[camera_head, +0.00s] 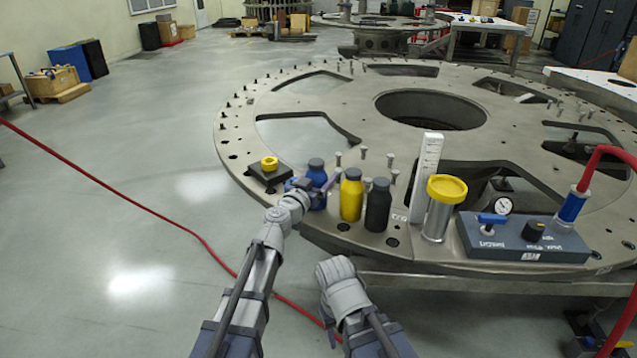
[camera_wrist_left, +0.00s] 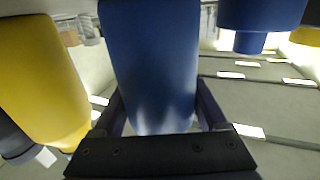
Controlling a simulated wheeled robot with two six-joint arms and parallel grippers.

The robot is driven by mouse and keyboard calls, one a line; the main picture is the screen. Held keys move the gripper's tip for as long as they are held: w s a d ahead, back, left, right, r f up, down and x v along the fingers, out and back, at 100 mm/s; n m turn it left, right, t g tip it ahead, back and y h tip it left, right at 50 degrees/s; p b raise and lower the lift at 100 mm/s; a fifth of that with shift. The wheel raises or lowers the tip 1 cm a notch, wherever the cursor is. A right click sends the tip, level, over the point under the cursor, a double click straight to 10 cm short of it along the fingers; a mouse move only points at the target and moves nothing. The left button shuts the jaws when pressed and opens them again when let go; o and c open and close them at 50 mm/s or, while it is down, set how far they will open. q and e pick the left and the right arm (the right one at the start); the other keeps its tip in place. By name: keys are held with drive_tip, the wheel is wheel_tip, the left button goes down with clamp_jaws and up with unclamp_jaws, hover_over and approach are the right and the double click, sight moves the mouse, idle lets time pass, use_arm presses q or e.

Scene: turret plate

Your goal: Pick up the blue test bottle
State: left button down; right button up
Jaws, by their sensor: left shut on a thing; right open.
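The blue test bottle (camera_head: 317,172) stands upright on the turret plate (camera_head: 338,102), near its front left edge. My left gripper (camera_head: 318,187) is shut on its body. In the left wrist view the bottle (camera_wrist_left: 152,65) fills the space between the two fingers. The bottle's dark cap shows above the gripper in the head view. My right gripper (camera_head: 338,282) is open, low in front of the plate and apart from everything; its fingers are mostly hidden.
A yellow bottle (camera_head: 351,196) and a black bottle (camera_head: 377,206) stand close to the right. A black block with a yellow ring (camera_head: 270,163) sits to the left. A yellow-lidded cylinder (camera_head: 440,212) and a blue-grey valve box (camera_head: 520,240) stand further right. A red hose (camera_head: 160,205) crosses the floor.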

use_arm(q)
drive_tip(key=shift+r, duration=0.1)
wheel_tip(320, 180, up, 10)
drive_tip(key=p, duration=1)
